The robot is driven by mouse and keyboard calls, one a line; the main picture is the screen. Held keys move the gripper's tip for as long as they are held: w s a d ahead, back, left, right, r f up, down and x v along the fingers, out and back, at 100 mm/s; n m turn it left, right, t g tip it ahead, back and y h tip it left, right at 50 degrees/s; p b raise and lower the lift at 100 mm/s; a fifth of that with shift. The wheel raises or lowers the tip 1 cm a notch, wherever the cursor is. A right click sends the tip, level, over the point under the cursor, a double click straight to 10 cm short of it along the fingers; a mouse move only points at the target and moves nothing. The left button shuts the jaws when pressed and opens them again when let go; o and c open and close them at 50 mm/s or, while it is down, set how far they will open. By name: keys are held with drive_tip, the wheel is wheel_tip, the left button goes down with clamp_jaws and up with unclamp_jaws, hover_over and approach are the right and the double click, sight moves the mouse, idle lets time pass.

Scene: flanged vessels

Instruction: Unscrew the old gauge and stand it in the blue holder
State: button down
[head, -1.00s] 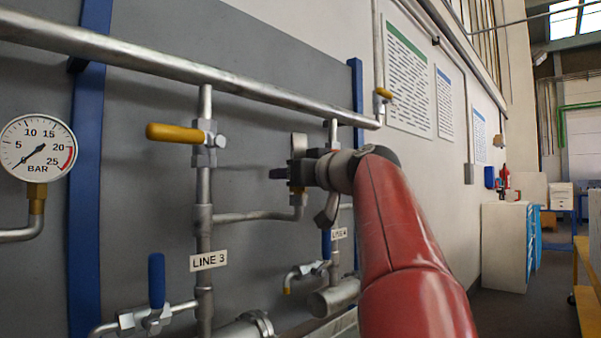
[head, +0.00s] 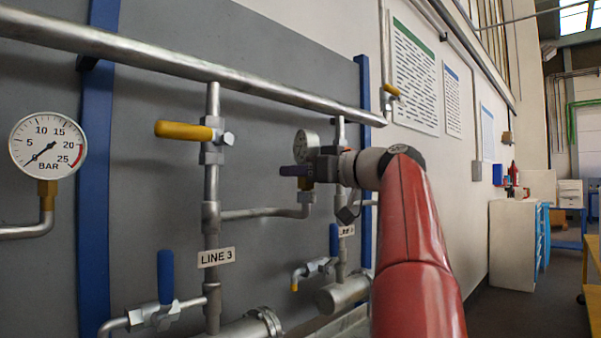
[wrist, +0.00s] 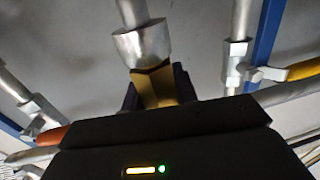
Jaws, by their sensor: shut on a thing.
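A small round gauge (head: 307,145) stands upright on a pipe elbow beside the line 4 pipe in the head view. Its brass stem (head: 306,185) shows just below my gripper (head: 303,170). My gripper is shut on this gauge at its brass fitting. In the wrist view, the brass fitting (wrist: 157,87) sits between my dark fingers, close against a grey metal pipe socket (wrist: 142,44). The gauge's dial is small and its reading is not legible. I cannot make out a blue holder in either view.
Another gauge (head: 47,146) stands on a pipe at the far left. A yellow-handled valve (head: 184,131) and blue-handled valves (head: 165,277) are on the nearby pipes. A long pipe (head: 200,75) crosses above. A pale cabinet (head: 512,245) stands right, with open floor nearby.

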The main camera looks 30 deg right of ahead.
drive_tip(key=shift+n+g+y, duration=0.5)
drive_tip(key=shift+n+y, duration=0.2)
drive_tip(key=shift+y, duration=0.3)
drive_tip(key=c, duration=1)
unclamp_jaws()
drive_tip(key=shift+s, duration=0.1)
drive_tip(key=v, duration=0.7)
drive_tip(key=shift+s+d, duration=0.2)
drive_tip(key=shift+s, duration=0.1)
